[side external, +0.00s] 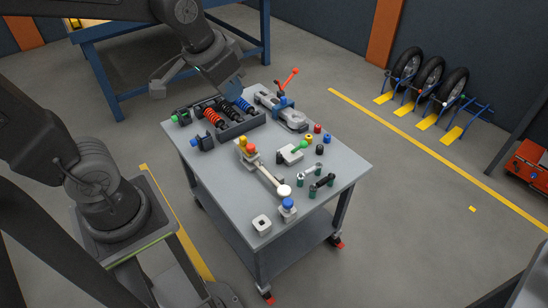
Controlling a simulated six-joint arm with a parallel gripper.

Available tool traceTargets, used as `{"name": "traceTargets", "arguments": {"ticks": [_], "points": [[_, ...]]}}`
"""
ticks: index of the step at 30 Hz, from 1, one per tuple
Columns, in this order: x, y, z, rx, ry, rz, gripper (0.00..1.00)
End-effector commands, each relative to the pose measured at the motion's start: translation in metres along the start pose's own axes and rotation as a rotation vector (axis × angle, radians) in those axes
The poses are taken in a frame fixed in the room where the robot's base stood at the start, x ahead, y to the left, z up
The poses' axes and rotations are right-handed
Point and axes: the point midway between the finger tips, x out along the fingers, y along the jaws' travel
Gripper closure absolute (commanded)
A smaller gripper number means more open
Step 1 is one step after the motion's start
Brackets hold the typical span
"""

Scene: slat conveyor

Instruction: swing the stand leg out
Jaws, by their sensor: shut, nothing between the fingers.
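The stand leg (267,178) appears to be the pale slim bar on the grey cart top. It slants from a pivot block with yellow and red knobs (247,149) down to a round white end (284,191). This end lies close to a small blue-capped post (288,207); I cannot tell whether they touch.
A dark tray with red and blue springs (228,112) lies at the back left of the cart. A grey clamp device with a red lever (288,83) is at the back.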

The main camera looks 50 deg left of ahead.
Motion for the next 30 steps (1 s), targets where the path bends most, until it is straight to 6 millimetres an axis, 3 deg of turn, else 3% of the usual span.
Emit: {"name": "traceTargets", "arguments": {"ticks": [6, 11, 15, 22, 27, 30], "points": [[0.065, -0.022, -0.055, 0.001, -0.097, -0.012, 1.0], [0.124, -0.041, -0.083, 0.002, -0.16, -0.015, 1.0], [0.186, -0.059, -0.095, 0.003, -0.216, -0.013, 1.0], [0.297, -0.089, -0.088, 0.002, -0.305, -0.003, 1.0], [0.373, -0.107, -0.063, 0.001, -0.362, 0.008, 1.0], [0.405, -0.113, -0.048, 0.0, -0.386, 0.014, 1.0]]}}
